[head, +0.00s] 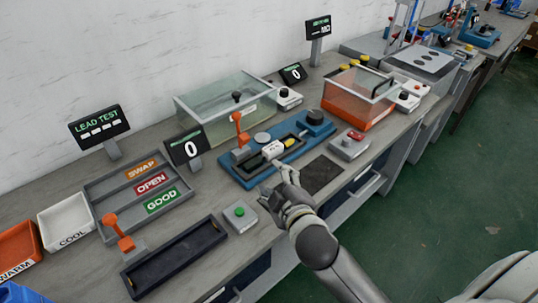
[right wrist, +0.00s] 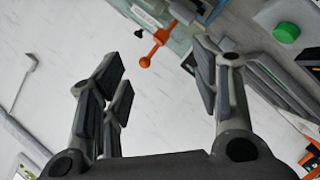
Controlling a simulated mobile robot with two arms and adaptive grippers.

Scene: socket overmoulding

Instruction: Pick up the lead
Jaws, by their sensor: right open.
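A blue fixture (head: 276,152) lies on the bench in the head view. On it is a small white block (head: 272,150) with a yellow piece (head: 289,145) beside it. I cannot tell for sure which part is the lead, and no cord shows clearly. My right gripper (head: 279,181) is open and empty, over the bench just in front of the fixture. In the right wrist view its fingers (right wrist: 158,68) are spread wide with nothing between them. My left gripper is in neither view.
An orange lever (head: 239,129) rises from the fixture's left end. A green-button box (head: 240,214), a dark tray (head: 174,257) and a red-button box (head: 349,144) stand nearby. A dark mat (head: 319,174) lies bare on the right. A clear tank (head: 225,110) stands behind.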

